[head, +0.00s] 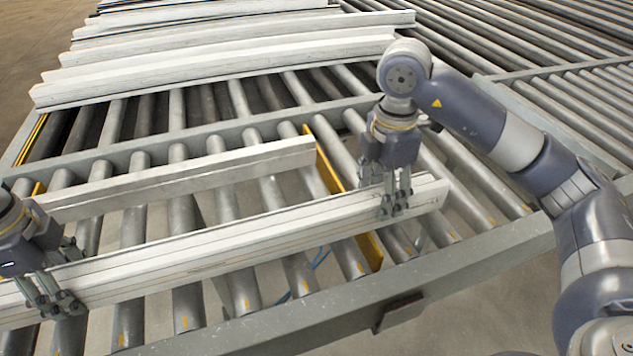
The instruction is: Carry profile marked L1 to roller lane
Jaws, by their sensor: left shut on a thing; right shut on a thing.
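A long white profile (240,237) lies across the picture over the near rollers, in both of my grippers. My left gripper (52,306) is shut on it near the left edge of the picture. My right gripper (393,208) is shut on it near its right end. The profile's left end is out of the picture, and no L1 mark is readable. I cannot tell whether it touches the rollers. The roller lane (183,302) has grey rollers with yellow-orange marks at their near ends.
A second, shorter white profile (180,180) lies behind on the same rollers. Several long white profiles (215,62) lie side by side at the back. Yellow plates (327,165) stand between rollers. A grey frame rail (330,310) borders the near side. More rollers (580,105) lie at right.

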